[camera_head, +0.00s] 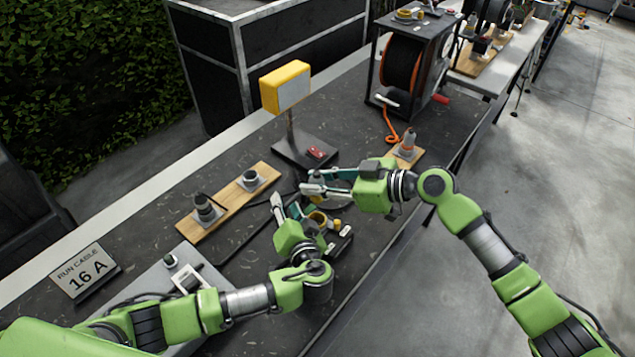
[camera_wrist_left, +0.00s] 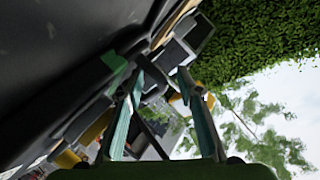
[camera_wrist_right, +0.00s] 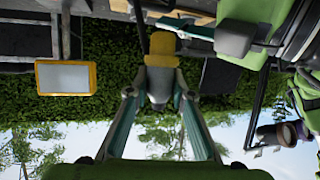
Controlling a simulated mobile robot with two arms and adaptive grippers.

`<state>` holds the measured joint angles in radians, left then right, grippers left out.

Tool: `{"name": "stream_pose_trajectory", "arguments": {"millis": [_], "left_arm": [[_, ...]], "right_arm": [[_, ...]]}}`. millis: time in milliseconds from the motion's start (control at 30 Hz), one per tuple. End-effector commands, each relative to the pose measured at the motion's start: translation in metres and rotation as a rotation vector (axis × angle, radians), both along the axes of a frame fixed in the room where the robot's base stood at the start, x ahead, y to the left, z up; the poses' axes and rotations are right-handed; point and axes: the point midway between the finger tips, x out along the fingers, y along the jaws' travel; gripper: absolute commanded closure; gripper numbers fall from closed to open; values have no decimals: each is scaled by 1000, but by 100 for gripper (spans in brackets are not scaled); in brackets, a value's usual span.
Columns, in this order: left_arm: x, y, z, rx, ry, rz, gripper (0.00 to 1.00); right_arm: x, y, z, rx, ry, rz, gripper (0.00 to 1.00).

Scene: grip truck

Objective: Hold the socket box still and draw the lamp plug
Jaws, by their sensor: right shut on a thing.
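The lamp (camera_head: 286,88) has a yellow head on a post and a dark base. My right gripper (camera_head: 306,182) comes in from the right and is shut on a grey-and-yellow plug, which shows between its fingertips in the right wrist view (camera_wrist_right: 160,80). My left gripper (camera_head: 287,203) is just in front of it; its fingers (camera_wrist_left: 160,75) stand apart, with dark shapes between or behind them. A dark box with yellow round parts (camera_head: 318,218), seemingly the socket box, is beside the left gripper and partly hidden. I cannot tell whether the left fingers touch it.
A wooden board (camera_head: 228,207) with two dark sockets lies to the left. A "RUN CABLE 16 A" sign (camera_head: 86,271) stands at the front left. The table's right edge is close to both grippers.

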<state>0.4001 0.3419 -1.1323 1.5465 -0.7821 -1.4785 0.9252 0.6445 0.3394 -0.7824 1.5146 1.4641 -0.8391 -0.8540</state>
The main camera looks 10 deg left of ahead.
Motion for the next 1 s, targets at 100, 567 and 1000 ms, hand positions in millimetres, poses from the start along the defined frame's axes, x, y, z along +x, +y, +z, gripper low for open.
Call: {"name": "stream_pose_trajectory", "arguments": {"millis": [100,567,1000], "left_arm": [[0,0,-1,0,2,0,67],[-32,-18,7,-7,6,-4,67],[-96,-52,31,-2,3,-2,67]], "right_arm": [[0,0,1,1,0,0,100],[0,0,0,1,0,0,100],[0,0,0,1,0,0,100]]}}
